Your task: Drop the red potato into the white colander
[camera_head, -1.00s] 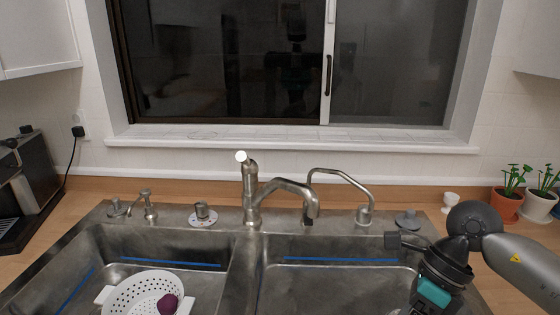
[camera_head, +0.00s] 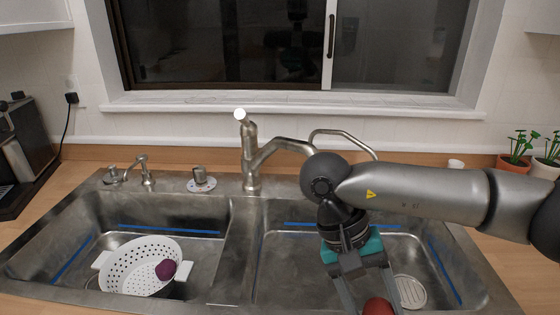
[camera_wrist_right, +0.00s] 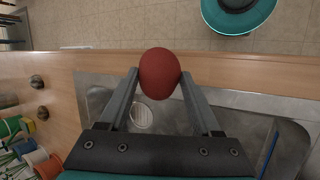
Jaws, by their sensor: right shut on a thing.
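The red potato (camera_head: 378,307) is at the bottom edge of the head view, between the fingers of my right gripper (camera_head: 372,299). In the right wrist view the red potato (camera_wrist_right: 160,73) sits between the two fingertips of my right gripper (camera_wrist_right: 159,82), which is shut on it. It is held above the front part of the right sink basin. The white colander (camera_head: 118,262) stands in the left sink basin, with a dark purple round item (camera_head: 166,269) in it. The colander is well to the left of my right gripper. My left gripper is not in view.
A divider (camera_head: 238,262) separates the two basins. The faucet (camera_head: 250,160) rises behind it, with its spout reaching right, close to my right arm. A round drain strainer (camera_head: 410,292) lies in the right basin. Potted plants (camera_head: 514,155) stand at the right.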

